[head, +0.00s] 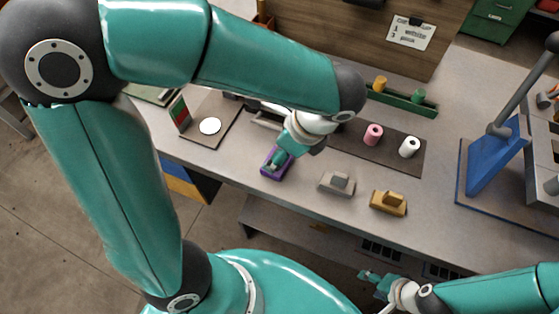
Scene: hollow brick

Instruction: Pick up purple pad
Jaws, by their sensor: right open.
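The purple pad (268,171) lies on the grey workbench near its front edge, left of the grey pad. My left gripper (279,158) reaches down onto the purple pad from above and hides part of it. Its fingers are small and partly covered, so I cannot tell whether they grip the pad. My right gripper (368,276) is open and empty, low in the picture in front of the bench.
A grey pad (337,184) and a yellow pad (388,203) with raised grips stand to the right. Pink (373,134) and white (409,147) rolls stand on a dark mat behind. A blue stand (497,158) is at the right.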

